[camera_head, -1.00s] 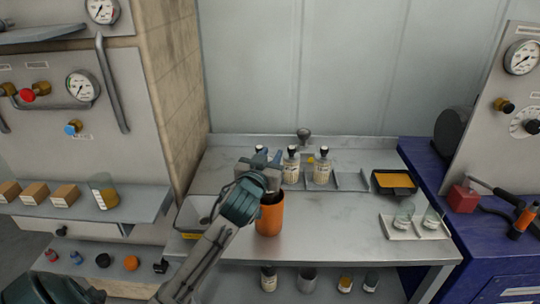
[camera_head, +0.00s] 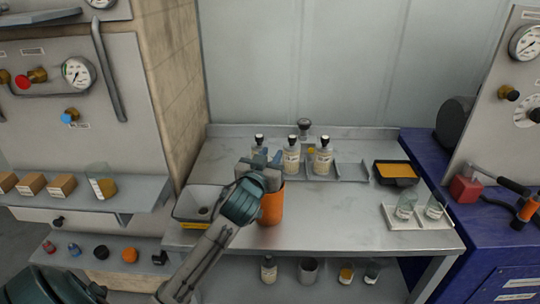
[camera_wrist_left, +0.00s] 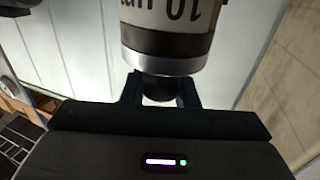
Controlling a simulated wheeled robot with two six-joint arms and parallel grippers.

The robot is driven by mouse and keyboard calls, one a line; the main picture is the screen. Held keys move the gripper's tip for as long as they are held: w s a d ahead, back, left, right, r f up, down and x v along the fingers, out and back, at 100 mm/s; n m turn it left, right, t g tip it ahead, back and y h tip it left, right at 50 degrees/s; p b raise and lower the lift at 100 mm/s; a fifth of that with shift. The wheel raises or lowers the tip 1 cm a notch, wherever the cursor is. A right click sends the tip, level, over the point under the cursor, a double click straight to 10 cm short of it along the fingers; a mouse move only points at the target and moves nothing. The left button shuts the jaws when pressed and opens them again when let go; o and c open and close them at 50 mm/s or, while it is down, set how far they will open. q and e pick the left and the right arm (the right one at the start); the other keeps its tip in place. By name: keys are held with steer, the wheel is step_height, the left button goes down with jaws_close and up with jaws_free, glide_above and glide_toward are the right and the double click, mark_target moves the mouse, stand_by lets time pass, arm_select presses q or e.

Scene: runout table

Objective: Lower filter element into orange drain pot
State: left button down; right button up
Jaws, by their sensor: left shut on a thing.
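The orange drain pot (camera_head: 271,208) stands on the grey table, partly covered by my left gripper (camera_head: 268,156), which is over its rim. The left gripper is shut on the filter element (camera_wrist_left: 165,45). In the left wrist view this is a pale cylinder with upside-down "10" lettering, a dark band and a black end between the fingers. In the head view the element is hidden by the gripper, and I cannot tell whether any of it is inside the pot. The pot's opening is mostly hidden. My right gripper is not in view.
Bottles with black tops (camera_head: 292,158) stand close behind the gripper. An orange-filled black tray (camera_head: 396,173) and a glassware tray (camera_head: 416,218) are at the right. The table right of the pot is clear.

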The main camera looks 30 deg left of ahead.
arm_select(q)
steer(key=shift+f, duration=0.45)
steer(key=shift+f+b, duration=0.45)
steer(key=shift+b, duration=0.05)
steer(key=c, duration=1.1)
jaws_free()
steer(key=shift+o, duration=0.2)
steer(key=shift+s, duration=0.15)
steer(key=b+v, duration=0.2)
steer(key=v, duration=0.8)
steer(key=shift+s, duration=0.3)
